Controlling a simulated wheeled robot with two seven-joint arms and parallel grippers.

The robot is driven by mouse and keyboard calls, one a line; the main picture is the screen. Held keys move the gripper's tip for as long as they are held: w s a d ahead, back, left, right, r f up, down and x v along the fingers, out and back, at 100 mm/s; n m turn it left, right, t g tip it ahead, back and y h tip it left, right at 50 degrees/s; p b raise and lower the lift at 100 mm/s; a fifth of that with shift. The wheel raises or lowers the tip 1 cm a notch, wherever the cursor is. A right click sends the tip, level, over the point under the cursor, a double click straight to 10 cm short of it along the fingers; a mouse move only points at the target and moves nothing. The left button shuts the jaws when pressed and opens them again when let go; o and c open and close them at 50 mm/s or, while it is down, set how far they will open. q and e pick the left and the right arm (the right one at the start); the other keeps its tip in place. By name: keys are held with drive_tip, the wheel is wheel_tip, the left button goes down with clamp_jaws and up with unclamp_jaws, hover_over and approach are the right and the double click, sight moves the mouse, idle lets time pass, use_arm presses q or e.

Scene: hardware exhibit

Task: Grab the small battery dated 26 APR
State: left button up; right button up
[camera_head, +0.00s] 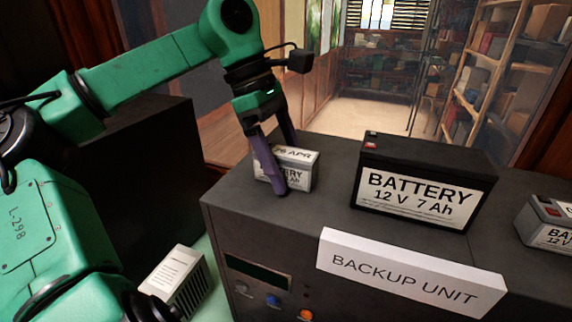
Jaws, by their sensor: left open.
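The small grey battery (300,178) stands upright on top of the dark backup unit, at its left end. Its top label is partly covered, but "APR" shows on it. My left gripper (284,168) comes down over this battery with its purple fingers open. One finger stands in front of the battery's near face and the other is behind it, partly hidden. I cannot tell whether either finger touches it. My right gripper is not in view.
A large black battery (420,185) stands mid-unit. Another small grey battery (548,225) is at the right edge, its date unreadable. The backup unit (330,215) has a white sign (410,273) in front. A white vented box (178,283) sits lower left. Shelves stand behind.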

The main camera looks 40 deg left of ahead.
use_arm(q)
clamp_jaws()
